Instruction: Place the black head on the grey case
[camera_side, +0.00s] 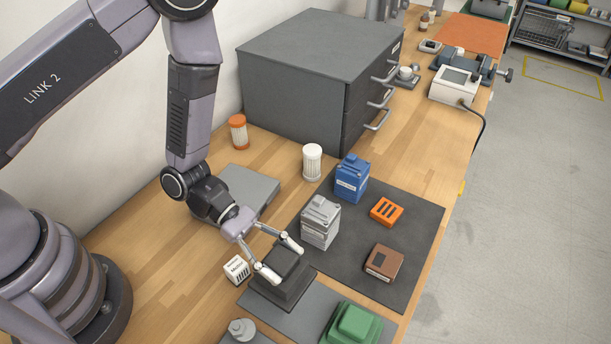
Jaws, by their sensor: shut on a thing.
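The black head (284,286) is a dark stepped block with a wide base at the lower middle, on or just above a small grey mat; I cannot tell whether it touches. My gripper (280,259) is shut on its narrower upper part, one finger on each side. The grey case (320,222) stands upright on the dark mat, behind and to the right of the black head. It is light grey with a raised shape on top and dark markings on its front.
On the dark mat (425,225) are a blue case (352,179), an orange block (386,211) and a brown block (383,263). A green head (352,325) lies in front. A white cube (236,269) sits left of my gripper. A drawer cabinet (315,70) stands behind.

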